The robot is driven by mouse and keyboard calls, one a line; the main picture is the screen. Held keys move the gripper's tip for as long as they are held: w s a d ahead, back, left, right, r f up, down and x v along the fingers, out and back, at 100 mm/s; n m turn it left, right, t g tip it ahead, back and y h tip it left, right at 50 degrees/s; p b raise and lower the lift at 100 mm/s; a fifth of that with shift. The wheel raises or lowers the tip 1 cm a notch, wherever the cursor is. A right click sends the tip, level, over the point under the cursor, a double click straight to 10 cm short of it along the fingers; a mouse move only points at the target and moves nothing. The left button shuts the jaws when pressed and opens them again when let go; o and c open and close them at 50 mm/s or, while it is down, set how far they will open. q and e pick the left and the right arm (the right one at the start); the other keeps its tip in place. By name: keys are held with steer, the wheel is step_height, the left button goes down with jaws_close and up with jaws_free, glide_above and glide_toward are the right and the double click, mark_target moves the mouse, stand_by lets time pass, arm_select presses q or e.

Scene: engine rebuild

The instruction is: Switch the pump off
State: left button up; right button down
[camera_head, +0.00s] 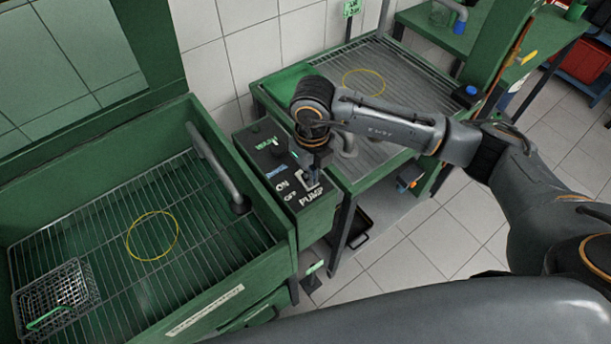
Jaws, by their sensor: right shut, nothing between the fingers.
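The pump switch box (287,170) is a dark panel marked ON, OFF and PUMP, set between the green wash tank and the draining table. My right gripper (311,182) is shut and empty, pointing down at the panel by the switch plate. The switch lever is mostly hidden by the gripper, so I cannot tell its position or whether the fingers touch it. My left gripper is not in view.
On the left, the green wash tank (263,262) has a grid with a wire basket (56,296) and a yellow ring (152,236). A bent pipe (215,165) rises at its right side. The draining table (292,75) stands behind my right arm.

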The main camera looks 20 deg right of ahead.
steer(key=shift+w+r+p, duration=0.1)
steer(key=shift+r+p, duration=0.5)
steer(key=shift+r, duration=0.3)
steer(key=shift+r+p, duration=1.25)
steer(key=shift+r, duration=1.35)
